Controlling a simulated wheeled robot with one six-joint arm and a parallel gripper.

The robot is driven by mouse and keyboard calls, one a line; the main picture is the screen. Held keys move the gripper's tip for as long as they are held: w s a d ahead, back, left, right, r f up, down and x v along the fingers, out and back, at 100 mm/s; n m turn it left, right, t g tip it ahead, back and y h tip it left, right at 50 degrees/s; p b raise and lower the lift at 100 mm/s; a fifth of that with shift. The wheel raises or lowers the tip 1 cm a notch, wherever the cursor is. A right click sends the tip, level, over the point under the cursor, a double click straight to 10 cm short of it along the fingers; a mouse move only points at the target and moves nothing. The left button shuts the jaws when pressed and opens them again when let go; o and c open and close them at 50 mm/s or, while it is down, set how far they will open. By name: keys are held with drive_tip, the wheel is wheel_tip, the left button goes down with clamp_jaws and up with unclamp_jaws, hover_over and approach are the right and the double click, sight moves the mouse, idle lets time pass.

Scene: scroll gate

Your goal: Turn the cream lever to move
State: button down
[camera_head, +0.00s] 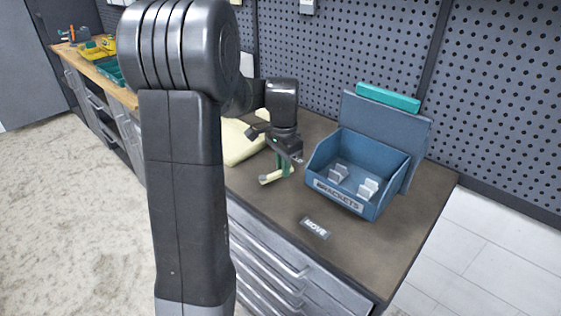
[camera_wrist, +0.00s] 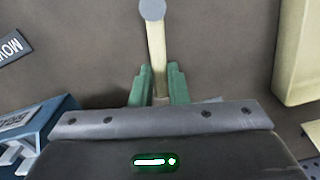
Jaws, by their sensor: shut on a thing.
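The cream lever (camera_wrist: 155,48) stands out between the green fingertips of my gripper (camera_wrist: 158,85) in the wrist view. It has a round grey end. In the head view the lever (camera_head: 271,178) points to the left, low over the brown bench top, and my gripper (camera_head: 284,166) is shut on it from above. The lever's base is hidden by my gripper. A label reading "MOVE" (camera_head: 315,228) lies on the bench top to the right and nearer the front edge; part of it also shows at the left of the wrist view (camera_wrist: 12,47).
A blue bin (camera_head: 341,201) labelled "BRACKETS" holds grey brackets, right of my gripper. A blue panel with a teal top piece (camera_head: 388,97) stands behind it. A cream object (camera_head: 240,143) lies left of my gripper. A perforated wall (camera_head: 330,60) closes the back. Bench top around the label is clear.

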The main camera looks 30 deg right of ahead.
drive_tip(key=s+m, duration=0.1)
drive_tip(key=m, duration=0.1)
drive_tip(key=shift+s+r+m+p, duration=0.1)
drive_tip(key=shift+s+m+p, duration=0.25)
drive_tip(key=shift+m+p, duration=0.05)
drive_tip(key=s+m, duration=0.2)
drive_tip(key=m, duration=0.1)
drive_tip(key=shift+a+m+p, duration=0.3)
drive_tip(key=shift+a+p, duration=0.05)
drive_tip(key=shift+a, duration=0.05)
drive_tip(key=m, duration=0.1)
drive_tip(key=s+a+m, duration=0.1)
drive_tip(key=shift+m, duration=0.3)
drive_tip(key=shift+s+a+m+p, duration=0.15)
drive_tip(key=shift+s+a+m, duration=0.2)
drive_tip(key=shift+m, duration=0.45)
drive_tip(key=shift+s+a+m+p, duration=0.15)
drive_tip(key=shift+s+a+m, duration=0.15)
drive_tip(key=shift+m, duration=0.5)
drive_tip(key=c, duration=1.4)
unclamp_jaws()
